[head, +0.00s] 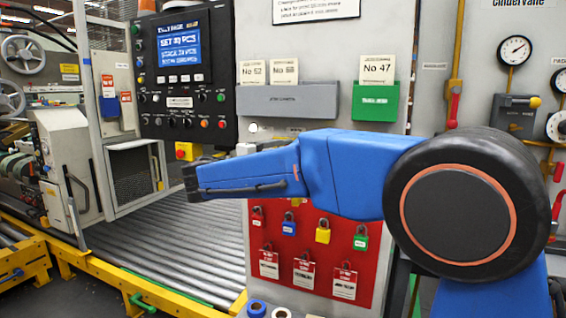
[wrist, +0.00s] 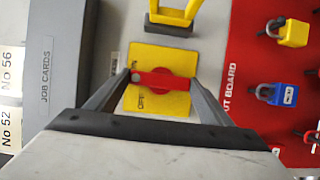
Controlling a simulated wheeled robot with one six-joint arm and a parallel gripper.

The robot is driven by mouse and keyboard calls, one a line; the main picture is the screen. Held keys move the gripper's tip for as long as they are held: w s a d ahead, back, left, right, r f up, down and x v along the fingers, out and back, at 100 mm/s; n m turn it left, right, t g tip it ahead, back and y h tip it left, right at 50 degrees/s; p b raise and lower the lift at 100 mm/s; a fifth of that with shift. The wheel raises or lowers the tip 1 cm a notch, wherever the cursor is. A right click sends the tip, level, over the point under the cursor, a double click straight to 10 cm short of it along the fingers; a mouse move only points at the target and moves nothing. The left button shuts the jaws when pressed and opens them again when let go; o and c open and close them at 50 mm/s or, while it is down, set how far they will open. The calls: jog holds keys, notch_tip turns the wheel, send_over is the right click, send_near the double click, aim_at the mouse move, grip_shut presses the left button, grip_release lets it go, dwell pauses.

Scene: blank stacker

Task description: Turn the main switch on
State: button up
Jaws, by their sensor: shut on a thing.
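The main switch shows in the wrist view as a yellow plate (wrist: 150,101) with a red handle (wrist: 165,79) across a round red hub. The handle lies nearly level in that picture. "OFF" is printed on the plate below it; a second marking by the handle's left end is too small to read surely. My gripper (wrist: 164,80) has one finger at each end of the handle and is shut on it. In the head view my gripper (head: 190,182) is at the left end of my blue arm; the switch cannot be made out there.
A red lockout board (head: 318,230) with several padlocks hangs below my arm. A grey job card holder (head: 288,100) and a green one (head: 375,102) are above. A black control panel (head: 183,75) stands left, over a roller conveyor (head: 165,240). A yellow bracket (wrist: 178,14) sits near the switch plate.

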jog(key=shift+f, duration=0.1)
dwell(0.3)
jog(key=o, duration=1)
jog(key=shift+o, duration=0.2)
jog(key=v, duration=1.7)
jog(key=shift+a, duration=0.2)
jog(key=shift+s, duration=0.15)
